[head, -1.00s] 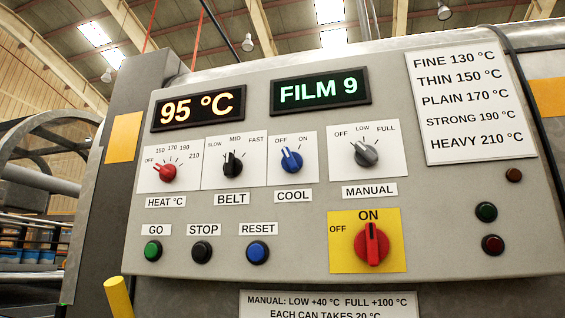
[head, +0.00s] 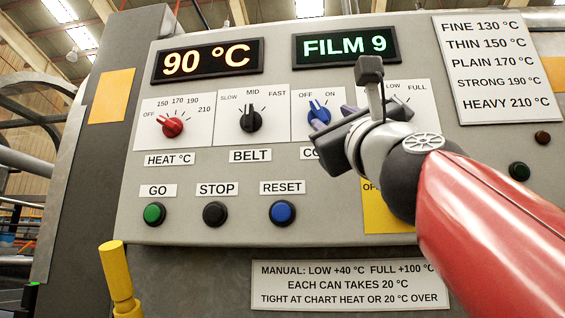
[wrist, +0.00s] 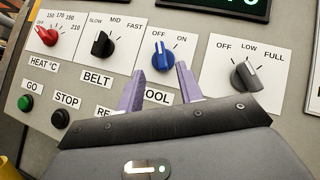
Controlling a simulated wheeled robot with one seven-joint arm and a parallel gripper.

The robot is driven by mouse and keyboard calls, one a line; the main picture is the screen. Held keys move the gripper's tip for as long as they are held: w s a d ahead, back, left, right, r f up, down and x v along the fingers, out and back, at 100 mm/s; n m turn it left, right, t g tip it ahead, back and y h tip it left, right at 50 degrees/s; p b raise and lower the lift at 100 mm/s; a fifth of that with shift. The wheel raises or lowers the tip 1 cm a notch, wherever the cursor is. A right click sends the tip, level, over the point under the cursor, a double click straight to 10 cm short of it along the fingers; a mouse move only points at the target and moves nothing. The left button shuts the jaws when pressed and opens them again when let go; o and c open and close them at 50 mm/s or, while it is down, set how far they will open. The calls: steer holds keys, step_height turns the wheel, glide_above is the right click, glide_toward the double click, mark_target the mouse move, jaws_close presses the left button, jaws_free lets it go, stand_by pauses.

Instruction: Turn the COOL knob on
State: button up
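The COOL knob (head: 319,109) is blue and sits on a white plate marked OFF and ON. In the wrist view the COOL knob (wrist: 161,58) has its pointer turned up-left, toward OFF. My gripper (head: 334,116) is in front of the panel by this knob. In the wrist view the two pale purple fingers of my gripper (wrist: 160,68) are spread apart, one lower left and one lower right of the knob. Nothing is between them, and they look short of the knob. My gripper hides part of the COOL label.
The BELT knob (head: 251,117) is left of COOL, and the grey MANUAL knob (wrist: 245,76) is close on the right. The red HEAT knob (head: 172,125) is further left. The GO, STOP and RESET (head: 282,212) buttons are below. A yellow post (head: 118,275) stands lower left.

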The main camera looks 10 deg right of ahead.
mark_target(319, 109)
steer(key=p+x, duration=0.3)
steer(key=x, duration=0.3)
steer(key=shift+w+r, duration=0.15)
steer(key=shift+r, duration=0.1)
steer(key=shift+w+r+p, duration=0.25)
steer(key=shift+w+p, duration=0.25)
jaws_close()
